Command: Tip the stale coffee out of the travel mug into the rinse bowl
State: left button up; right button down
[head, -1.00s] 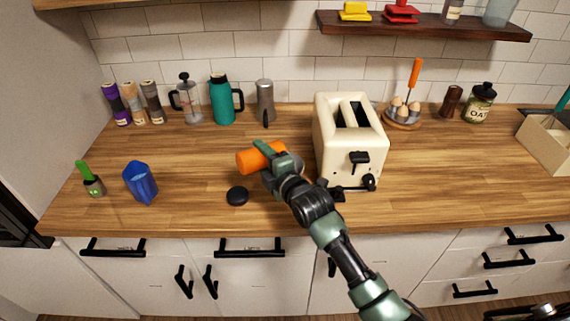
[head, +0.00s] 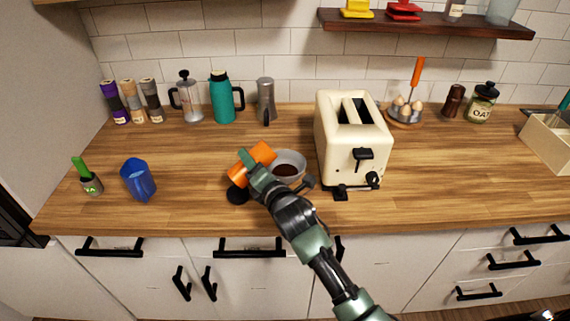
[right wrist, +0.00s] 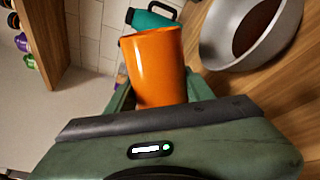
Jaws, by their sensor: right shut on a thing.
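The orange travel mug (head: 254,157) is tilted in my right gripper (head: 252,168), in the air over the counter just left of the rinse bowl. The mug also fills the middle of the right wrist view (right wrist: 157,65), between the green fingers. I cannot see into it. The grey rinse bowl (head: 300,159) stands left of the toaster, with dark brown liquid in its bottom. The bowl shows at the upper right of the wrist view (right wrist: 222,52). My left gripper is not in view.
A black lid-like disc (head: 237,194) lies on the counter in front of the mug. The cream toaster (head: 352,140) stands right of the bowl. A teal jug (head: 222,100) stands at the back. The counter's middle left is clear.

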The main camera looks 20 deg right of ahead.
aim_at(243, 168)
jog(key=shift+d+r+n+p, duration=0.2)
jog(key=shift+r+n+p, duration=0.35)
jog(key=shift+n, duration=0.55)
jog(key=shift+a+r+n+t, duration=0.1)
jog(key=shift+r+n+t, duration=0.05)
jog(key=shift+n, duration=0.4)
jog(key=shift+a+r+n+t, duration=0.1)
jog(key=shift+n+t, duration=0.05)
jog(key=shift+n, duration=0.4)
jog(key=a+n, duration=0.1)
jog(key=n, duration=0.2)
jog(key=shift+s+a+h, duration=0.2)
jog(key=shift+a+h, duration=0.1)
jog(key=shift+a, duration=0.1)
jog(key=n, duration=0.2)
jog(key=a+n+t, duration=0.1)
jog(key=shift+s+a+f+n, duration=0.15)
jog(key=shift+f+n, duration=0.05)
jog(key=shift+n, duration=0.2)
